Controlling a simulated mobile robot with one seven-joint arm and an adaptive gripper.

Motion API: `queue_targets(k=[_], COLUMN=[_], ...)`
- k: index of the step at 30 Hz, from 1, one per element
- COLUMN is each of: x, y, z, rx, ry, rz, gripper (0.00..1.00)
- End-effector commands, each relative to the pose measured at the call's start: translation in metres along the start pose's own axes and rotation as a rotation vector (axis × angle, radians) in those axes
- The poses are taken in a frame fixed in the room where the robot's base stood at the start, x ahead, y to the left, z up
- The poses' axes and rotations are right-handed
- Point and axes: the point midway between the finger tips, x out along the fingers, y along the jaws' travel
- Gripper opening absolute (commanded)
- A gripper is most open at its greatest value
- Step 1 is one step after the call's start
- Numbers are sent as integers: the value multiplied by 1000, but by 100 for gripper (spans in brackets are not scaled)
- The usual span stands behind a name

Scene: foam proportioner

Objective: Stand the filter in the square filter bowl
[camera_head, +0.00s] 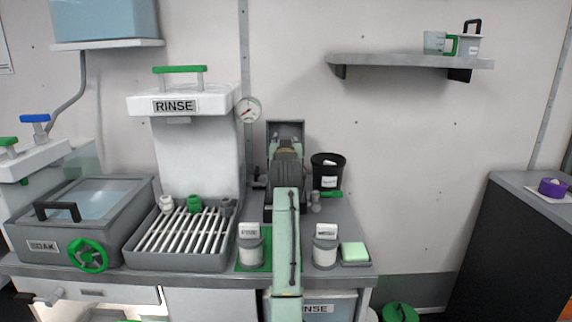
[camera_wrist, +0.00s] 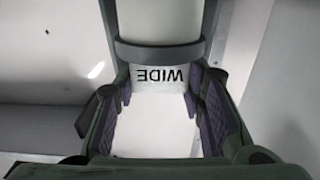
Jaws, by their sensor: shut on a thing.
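My gripper (camera_wrist: 157,85) has purple-lined fingers on both sides of a white tab marked WIDE, which reads upside down in the wrist view. The tab belongs to the filter (camera_wrist: 160,22), a pale body with a grey band. In the head view my arm covers my gripper (camera_head: 286,165) and hides the held filter. It reaches toward a dark grey upright housing (camera_head: 285,128) at the back of the bench. I cannot tell whether this is the square filter bowl, nor whether the filter touches anything.
Two white-and-grey canisters with white tabs stand left (camera_head: 249,252) and right (camera_head: 325,252) of my arm. A green-topped pad (camera_head: 354,252), a black cup (camera_head: 327,172), a ribbed drain tray (camera_head: 180,258) and the RINSE tower (camera_head: 195,145) are nearby. A gauge (camera_head: 248,110) is behind.

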Motion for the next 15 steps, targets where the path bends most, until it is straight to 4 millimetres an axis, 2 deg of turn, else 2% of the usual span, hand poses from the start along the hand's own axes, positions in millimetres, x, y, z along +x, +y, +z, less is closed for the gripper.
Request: queue_targets(k=[7,12,15], x=[0,0,-1], y=[0,0,0], z=[21,45,51], rx=[0,-1,-1], ry=[1,-2,2], rz=[0,0,0], gripper=[0,0,0])
